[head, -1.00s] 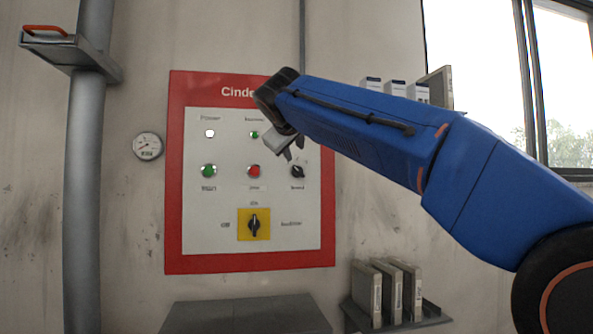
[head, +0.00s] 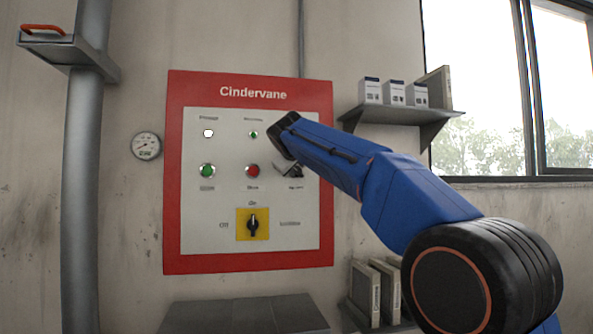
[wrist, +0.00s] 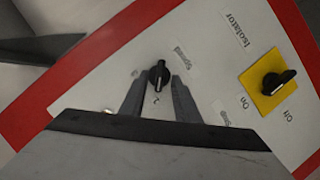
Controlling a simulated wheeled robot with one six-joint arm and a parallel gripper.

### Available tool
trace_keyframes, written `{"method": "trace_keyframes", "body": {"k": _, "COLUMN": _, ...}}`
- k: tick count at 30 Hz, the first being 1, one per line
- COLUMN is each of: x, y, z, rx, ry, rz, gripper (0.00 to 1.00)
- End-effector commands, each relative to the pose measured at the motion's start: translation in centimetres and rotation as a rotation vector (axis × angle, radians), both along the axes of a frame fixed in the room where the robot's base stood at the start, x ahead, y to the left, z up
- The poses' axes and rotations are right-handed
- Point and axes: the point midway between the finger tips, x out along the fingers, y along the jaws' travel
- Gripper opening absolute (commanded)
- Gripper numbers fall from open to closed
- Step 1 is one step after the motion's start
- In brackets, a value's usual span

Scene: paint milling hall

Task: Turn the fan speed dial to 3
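The fan speed dial (wrist: 158,76) is a small black knob on the white panel face, with a label reading like "Speed" beside it and a small "2" near it. My gripper (wrist: 157,84) has its two dark fingers apart, one on each side of the knob at its near edge. A narrow gap shows on both sides, and I cannot tell any contact. In the head view my gripper (head: 291,171) is at the panel's right side and mostly covers the dial. The dial's exact setting is hard to read.
The red-framed Cindervane panel (head: 190,235) also carries a yellow isolator switch (head: 252,224), a green button (head: 207,171) and a red button (head: 252,171). A shelf with boxes (head: 400,112) is at the right. A gauge (head: 146,146) is at the left.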

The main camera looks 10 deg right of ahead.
Motion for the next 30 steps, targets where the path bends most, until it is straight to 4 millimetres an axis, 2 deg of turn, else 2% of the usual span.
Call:
{"method": "trace_keyframes", "body": {"k": 6, "x": 1.06, "y": -0.29, "z": -0.33, "rx": 0.001, "ry": 0.0, "rz": 0.0, "gripper": 0.29}}
{"method": "trace_keyframes", "body": {"k": 14, "x": 1.1, "y": -0.32, "z": -0.33, "rx": 0.001, "ry": 0.0, "rz": 0.0, "gripper": 0.29}}
{"method": "trace_keyframes", "body": {"k": 15, "x": 1.1, "y": -0.32, "z": -0.33, "rx": 0.001, "ry": 0.0, "rz": 0.0, "gripper": 0.19}}
{"method": "trace_keyframes", "body": {"k": 18, "x": 1.09, "y": -0.32, "z": -0.33, "rx": 0.001, "ry": 0.0, "rz": 0.0, "gripper": 0.0}}
{"method": "trace_keyframes", "body": {"k": 30, "x": 1.08, "y": -0.4, "z": -0.26, "rx": 0.043, "ry": 0.0, "rz": 0.0, "gripper": 0.0}}
